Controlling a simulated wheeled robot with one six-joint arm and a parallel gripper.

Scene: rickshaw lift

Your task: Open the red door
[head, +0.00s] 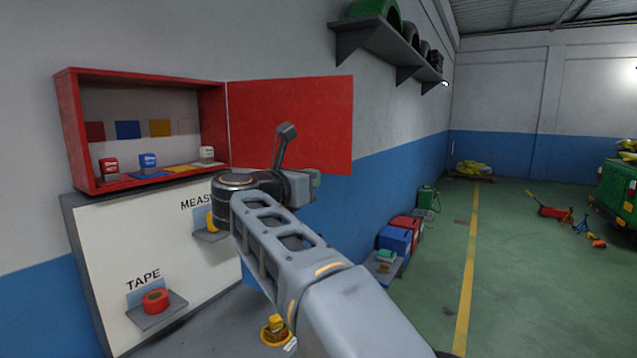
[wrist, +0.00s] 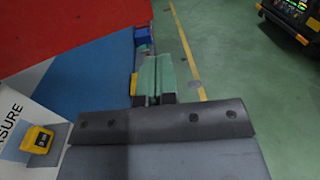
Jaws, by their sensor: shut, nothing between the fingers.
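The red door (head: 291,115) belongs to a red wall cabinet (head: 69,130). It stands swung wide open to the right, hinged at the cabinet's right side. In the wrist view the door (wrist: 60,30) fills the top left. My gripper (head: 316,179) is near the door's lower right edge, in front of it in the head view; I cannot tell whether it touches. In the wrist view my gripper's green fingers (wrist: 157,78) are together with nothing between them. Inside the cabinet are a red box (head: 109,168), a blue box (head: 148,163) and a white box (head: 207,154).
Below the cabinet a white board holds a yellow tape measure (head: 211,221) and a red tape roll (head: 155,301) on small shelves. A shelf with tyres (head: 385,45) hangs at upper right. Coloured bins (head: 395,240) stand along the wall. The green floor to the right is largely open.

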